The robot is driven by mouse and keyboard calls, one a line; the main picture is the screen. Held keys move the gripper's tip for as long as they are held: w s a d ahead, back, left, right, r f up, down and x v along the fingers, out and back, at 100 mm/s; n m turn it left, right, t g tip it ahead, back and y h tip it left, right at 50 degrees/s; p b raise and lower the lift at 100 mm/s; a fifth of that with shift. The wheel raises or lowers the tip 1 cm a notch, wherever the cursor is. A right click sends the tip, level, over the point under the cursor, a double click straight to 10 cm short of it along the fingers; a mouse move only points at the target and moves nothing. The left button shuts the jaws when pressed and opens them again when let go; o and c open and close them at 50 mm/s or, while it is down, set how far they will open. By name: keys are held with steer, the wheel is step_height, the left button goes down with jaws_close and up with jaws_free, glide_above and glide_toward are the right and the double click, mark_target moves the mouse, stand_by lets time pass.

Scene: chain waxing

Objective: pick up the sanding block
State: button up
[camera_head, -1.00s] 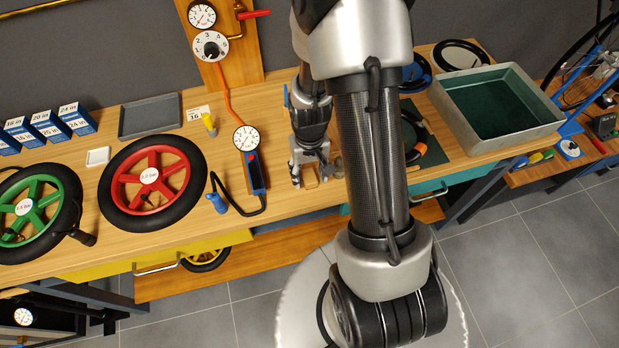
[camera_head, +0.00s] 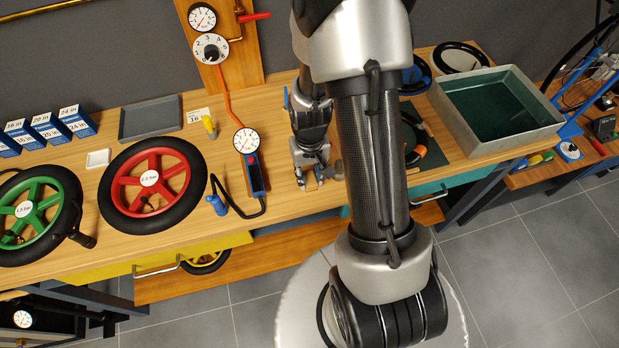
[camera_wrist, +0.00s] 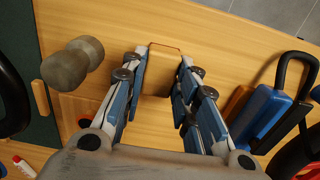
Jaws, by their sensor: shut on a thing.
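My gripper (camera_wrist: 160,80) is shut on the sanding block (camera_wrist: 161,70), a small wood-coloured block between the two blue-padded fingers in the wrist view. The bench behind it is nearly the same colour, so its edges are hard to make out. In the head view my gripper (camera_head: 311,182) is low over the front part of the bench, right of the handheld gauge. There the fingers hide most of the block. I cannot tell whether the block touches the bench or is just above it.
The handheld gauge (camera_head: 252,170) with its black hose lies left of my gripper. A grey-brown, dumbbell-shaped piece (camera_wrist: 72,62) stands close on the other side. A red wheel (camera_head: 150,190) lies farther left; a metal tray (camera_head: 490,140) is at right.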

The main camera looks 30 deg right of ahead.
mark_target(310, 178)
step_height(310, 178, up, 20)
steer(key=p, duration=0.4)
steer(key=shift+p, duration=0.3)
